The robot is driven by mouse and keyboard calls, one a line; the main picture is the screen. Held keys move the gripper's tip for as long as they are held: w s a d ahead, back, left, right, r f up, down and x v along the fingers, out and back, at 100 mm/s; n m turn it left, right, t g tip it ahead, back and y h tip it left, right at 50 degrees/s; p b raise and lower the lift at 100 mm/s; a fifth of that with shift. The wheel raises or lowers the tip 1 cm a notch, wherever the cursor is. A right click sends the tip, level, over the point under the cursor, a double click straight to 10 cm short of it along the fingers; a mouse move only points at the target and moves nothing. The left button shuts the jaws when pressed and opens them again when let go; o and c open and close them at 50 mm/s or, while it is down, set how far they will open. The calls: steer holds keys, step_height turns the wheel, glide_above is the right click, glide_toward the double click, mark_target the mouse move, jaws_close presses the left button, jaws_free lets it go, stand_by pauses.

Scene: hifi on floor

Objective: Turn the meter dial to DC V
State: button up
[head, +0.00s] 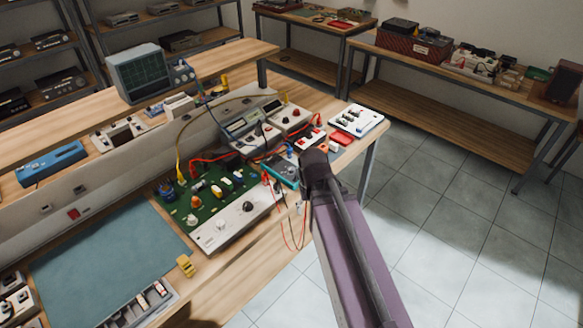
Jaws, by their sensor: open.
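A teal-edged meter (280,172) lies on the wooden bench, just left of the dark end of my arm. Its face is small and seen at a slant, and my arm may cover its right part. I cannot read its dial or tell where the pointer stands. Red leads run near it and hang over the bench's front edge. My arm reaches up from the bottom of the head view, and its dark joint is beside the meter.
A green circuit board with a white panel (222,234) lies left of the meter. Bench instruments (250,128) with cables stand behind it. A white tray (357,120) is at the bench's right end. A blue-green mat (105,262) lies left. Tiled floor is open at right.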

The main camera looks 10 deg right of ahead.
step_height(320, 180, up, 4)
steer(key=p, duration=0.4)
glide_above(291, 168)
steer(key=shift+r+n, duration=0.1)
steer(key=shift+n, duration=0.2)
step_height(291, 168, down, 14)
steer(key=b, duration=1.3)
steer(key=shift+r+b, duration=0.1)
steer(key=shift+b, duration=0.25)
jaws_close()
steer(key=shift+a, duration=0.15)
